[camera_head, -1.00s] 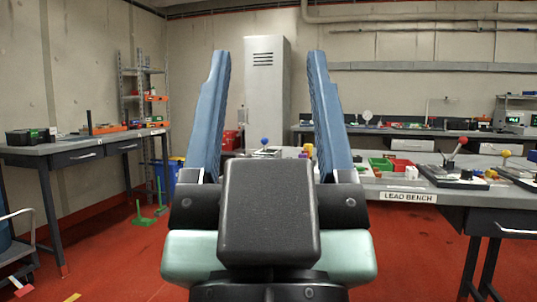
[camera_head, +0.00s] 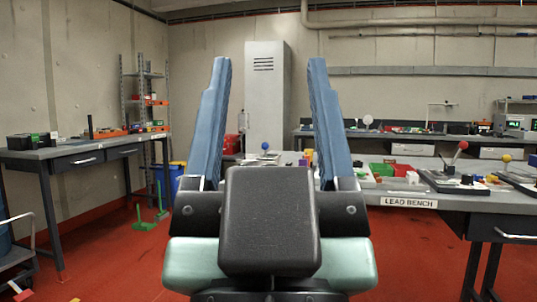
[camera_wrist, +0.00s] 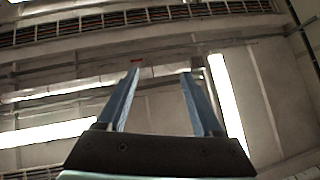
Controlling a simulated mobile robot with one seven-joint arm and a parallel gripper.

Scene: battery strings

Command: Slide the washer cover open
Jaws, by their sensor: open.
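My gripper (camera_head: 268,115) is open and empty, with its two long blue fingers pointing up in the head view. In the wrist view my gripper (camera_wrist: 158,75) is also open, with only the ceiling and its lamps behind it. I cannot make out a washer cover.
A left bench (camera_head: 75,152) holds a black box (camera_head: 33,140). A grey cabinet (camera_head: 266,95) stands at the back. A blue bin (camera_head: 172,180) and green stands (camera_head: 144,222) are on the red floor. A cart (camera_head: 18,258) is at the left edge.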

